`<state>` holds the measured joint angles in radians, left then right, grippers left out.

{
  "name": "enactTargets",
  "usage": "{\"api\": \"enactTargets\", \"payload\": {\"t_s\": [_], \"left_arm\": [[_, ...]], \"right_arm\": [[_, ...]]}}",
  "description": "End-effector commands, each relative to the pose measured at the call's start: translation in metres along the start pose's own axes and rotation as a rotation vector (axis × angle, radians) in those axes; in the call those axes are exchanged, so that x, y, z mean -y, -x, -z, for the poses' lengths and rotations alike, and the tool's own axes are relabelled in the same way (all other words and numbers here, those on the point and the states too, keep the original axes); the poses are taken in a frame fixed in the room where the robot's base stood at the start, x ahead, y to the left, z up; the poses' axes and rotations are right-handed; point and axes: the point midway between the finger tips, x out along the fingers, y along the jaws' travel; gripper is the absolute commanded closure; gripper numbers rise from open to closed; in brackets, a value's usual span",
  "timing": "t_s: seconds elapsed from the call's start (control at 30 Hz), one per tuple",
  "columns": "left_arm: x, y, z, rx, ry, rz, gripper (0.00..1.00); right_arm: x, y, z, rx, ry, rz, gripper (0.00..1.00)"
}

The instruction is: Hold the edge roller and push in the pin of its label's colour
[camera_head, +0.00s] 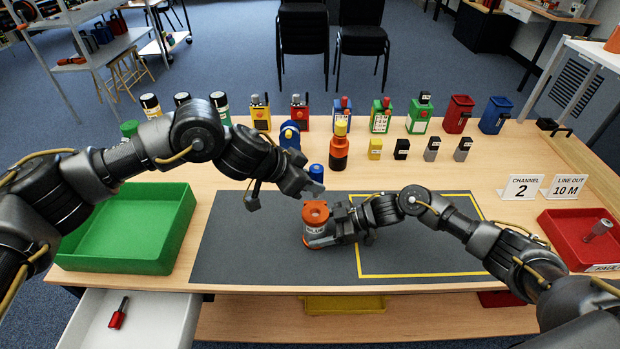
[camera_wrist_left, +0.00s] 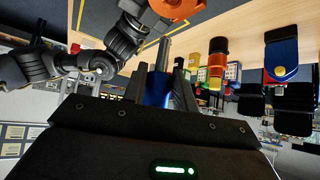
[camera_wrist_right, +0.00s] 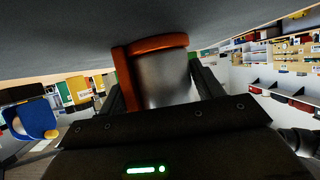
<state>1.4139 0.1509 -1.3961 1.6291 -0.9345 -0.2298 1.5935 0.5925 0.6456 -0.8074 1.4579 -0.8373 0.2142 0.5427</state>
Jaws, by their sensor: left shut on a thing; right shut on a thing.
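My left gripper (camera_head: 308,190) is above and behind the roller, shut on a pin with a blue handle (camera_wrist_left: 157,90) and a bare metal shaft (camera_wrist_left: 163,54). The shaft points away from the jaws, apart from the roller. The roller's pin hole cannot be made out.
A green tray (camera_head: 183,228) is at left, a red tray (camera_head: 560,236) with a grey-handled pin at right. A red-handled pin (camera_head: 118,313) lies in the open drawer. An orange bottle (camera_head: 339,152) and several coloured devices stand behind. The yellow-outlined mat area is mostly clear.

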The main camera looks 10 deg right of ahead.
Motion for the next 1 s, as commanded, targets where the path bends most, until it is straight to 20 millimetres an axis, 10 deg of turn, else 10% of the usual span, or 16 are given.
{"api": "enactTargets", "payload": {"t_s": [1.0], "left_arm": [[0.0,-0.033,-0.034,-0.003,-0.004,-0.004,0.95]], "right_arm": [[0.0,0.0,0.001,-0.001,0.001,-0.001,0.61]]}}
